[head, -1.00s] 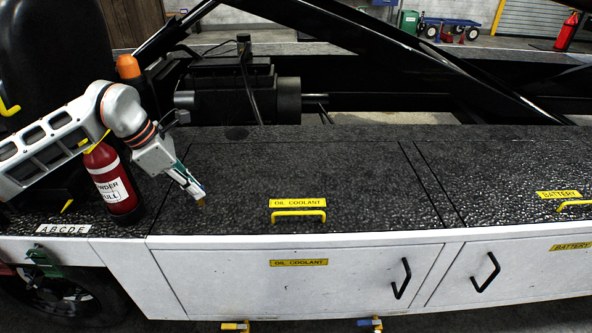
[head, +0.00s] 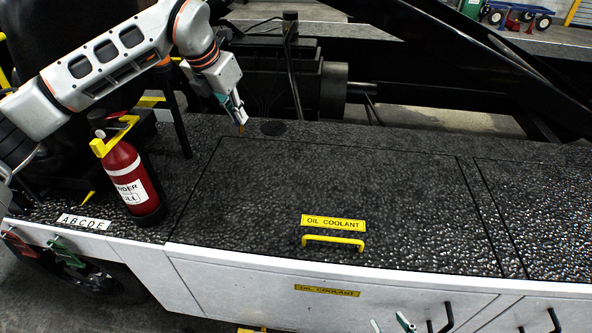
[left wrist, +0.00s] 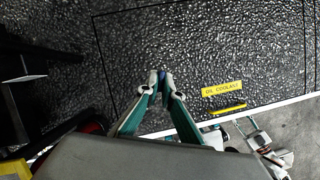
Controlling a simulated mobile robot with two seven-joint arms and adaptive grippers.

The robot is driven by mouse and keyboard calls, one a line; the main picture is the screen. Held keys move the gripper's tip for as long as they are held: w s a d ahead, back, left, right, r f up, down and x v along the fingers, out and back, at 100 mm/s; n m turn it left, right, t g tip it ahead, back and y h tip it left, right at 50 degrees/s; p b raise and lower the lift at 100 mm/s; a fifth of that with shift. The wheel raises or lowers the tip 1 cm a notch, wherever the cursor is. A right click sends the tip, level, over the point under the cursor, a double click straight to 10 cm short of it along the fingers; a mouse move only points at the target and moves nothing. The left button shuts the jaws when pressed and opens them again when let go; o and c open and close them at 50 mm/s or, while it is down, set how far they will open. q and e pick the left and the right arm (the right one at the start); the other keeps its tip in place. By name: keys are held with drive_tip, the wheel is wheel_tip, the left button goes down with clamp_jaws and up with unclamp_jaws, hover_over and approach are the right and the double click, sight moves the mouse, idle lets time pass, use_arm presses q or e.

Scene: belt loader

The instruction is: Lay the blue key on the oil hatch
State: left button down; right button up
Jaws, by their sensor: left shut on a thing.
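The oil hatch (head: 330,185) is a dark textured lid with a yellow OIL COOLANT label and a yellow handle (head: 333,241) at its front edge. It also shows in the left wrist view (left wrist: 190,50). My left gripper (head: 240,118) is above the hatch's far left corner, pointing down. It is shut on the blue key (left wrist: 162,74), a small bit of which shows between the fingertips; the fingers hide most of it. Its height above the lid is hard to tell. My right gripper (head: 390,322) shows only its fingertips at the bottom edge, spread apart in front of the cabinet.
A red fire extinguisher (head: 130,179) stands left of the hatch, beside an ABCDE label (head: 84,222). Black machinery (head: 290,85) and a slanted beam (head: 480,60) are behind the deck. The lid's top is bare. Further black decking lies to the right.

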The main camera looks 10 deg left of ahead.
use_arm(q)
drive_tip(key=shift+s+f, duration=0.2)
drive_tip(key=shift+f, duration=0.15)
wheel_tip(320, 180, down, 19)
drive_tip(key=shift+f+p, duration=0.1)
drive_tip(key=shift+p, duration=0.3)
drive_tip(key=c, duration=2.2)
unclamp_jaws()
drive_tip(key=shift+f, duration=0.1)
drive_tip(key=shift+c, duration=0.2)
drive_tip(key=v, duration=1.2)
drive_tip(key=shift+b, duration=0.3)
drive_tip(key=shift+s, duration=0.1)
